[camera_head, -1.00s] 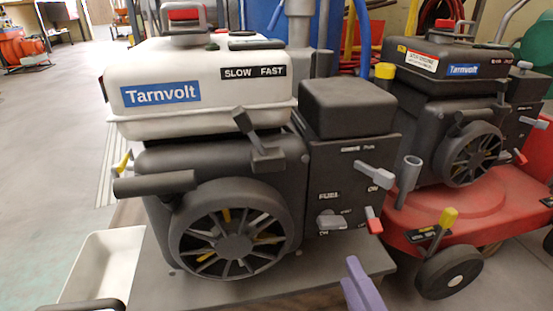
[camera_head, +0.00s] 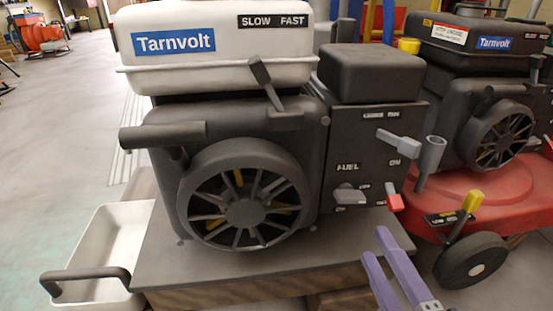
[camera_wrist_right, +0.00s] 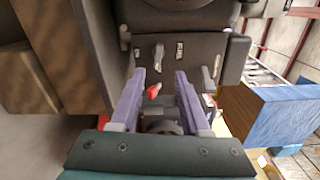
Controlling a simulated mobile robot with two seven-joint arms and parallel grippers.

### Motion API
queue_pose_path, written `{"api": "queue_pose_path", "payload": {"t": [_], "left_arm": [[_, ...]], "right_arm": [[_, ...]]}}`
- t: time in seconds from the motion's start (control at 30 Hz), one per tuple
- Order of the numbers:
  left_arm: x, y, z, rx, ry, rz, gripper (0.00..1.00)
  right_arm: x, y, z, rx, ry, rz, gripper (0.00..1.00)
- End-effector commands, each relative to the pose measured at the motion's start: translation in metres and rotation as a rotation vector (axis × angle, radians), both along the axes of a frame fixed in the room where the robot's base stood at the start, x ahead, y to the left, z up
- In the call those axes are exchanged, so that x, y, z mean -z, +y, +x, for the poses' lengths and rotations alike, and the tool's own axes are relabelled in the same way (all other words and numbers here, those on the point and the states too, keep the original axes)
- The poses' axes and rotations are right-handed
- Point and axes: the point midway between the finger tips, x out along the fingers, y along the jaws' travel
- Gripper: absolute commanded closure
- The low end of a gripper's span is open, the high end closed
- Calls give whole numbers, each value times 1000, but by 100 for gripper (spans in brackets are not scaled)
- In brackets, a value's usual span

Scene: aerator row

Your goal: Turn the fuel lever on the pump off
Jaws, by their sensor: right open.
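The pump has a white tank (camera_head: 225,45) marked Tarnvolt above a dark engine with a round finned cover (camera_head: 245,210). On its dark side panel (camera_head: 340,145), a grey lever (camera_head: 348,195) sits below the word FUEL; it also shows in the right wrist view (camera_wrist_right: 158,52). A second grey lever (camera_head: 398,138) sits higher, and a red-tipped lever (camera_head: 393,198) sits at the lower right. My right gripper (camera_head: 376,246) is open and empty, in front of and below the panel. In the right wrist view its purple fingers (camera_wrist_right: 160,74) point toward the panel, with the red tip (camera_wrist_right: 154,90) showing between them.
A red machine (camera_head: 450,195) with a second Tarnvolt engine (camera_head: 480,95) stands close on the right. A white bin (camera_head: 105,235) with a dark handle (camera_head: 85,282) is at the left. The pump rests on a grey board (camera_head: 190,265). Open floor lies at the far left.

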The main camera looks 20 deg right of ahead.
Motion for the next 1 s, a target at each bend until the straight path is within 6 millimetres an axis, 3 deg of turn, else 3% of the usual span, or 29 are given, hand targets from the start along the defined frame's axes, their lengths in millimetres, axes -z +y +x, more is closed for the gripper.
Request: {"api": "queue_pose_path", "payload": {"t": [0.17, 0.6, 1.0], "left_arm": [[6, 0, 0, 0, 0, 0, 100], [33, 0, 0, 0, 0, 0, 100], [35, 0, 0, 1, 0, 1, 100]], "right_arm": [[3, -1, 10, -2, -9, 67, 54], [4, -19, 84, -1, -9, 61, 54], [1, -22, 96, -2, -6, 59, 54]]}}
